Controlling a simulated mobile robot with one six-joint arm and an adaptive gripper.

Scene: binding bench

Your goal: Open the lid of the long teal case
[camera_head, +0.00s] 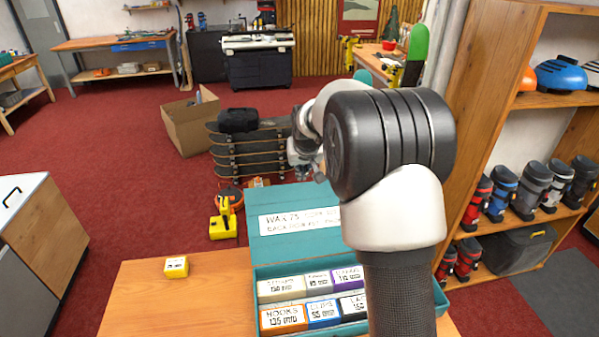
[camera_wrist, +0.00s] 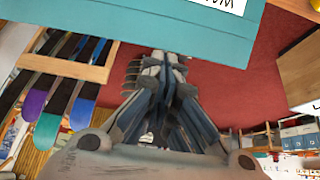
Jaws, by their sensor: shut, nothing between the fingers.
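The long teal case (camera_head: 262,274) sits on the wooden bench top. Its lid (camera_head: 263,250) stands raised at the back, with a white printed label facing the head camera. Several small labelled boxes (camera_head: 285,319) show in the open case. My gripper (camera_head: 318,177) is beyond and above the lid's upper edge, partly hidden by my own arm. In the wrist view my gripper (camera_wrist: 163,62) is shut and empty, its fingertips pointing toward the teal lid (camera_wrist: 130,28). A small gap seems to lie between them. My arm hides the right part of the case and lid.
A small yellow box (camera_head: 176,267) stands on the bench (camera_head: 140,300) left of the case. Behind the bench are a skateboard rack (camera_head: 250,153), a cardboard box (camera_head: 190,125) and a yellow tool (camera_head: 223,222). A tall shelf (camera_head: 490,120) with boots stands at right.

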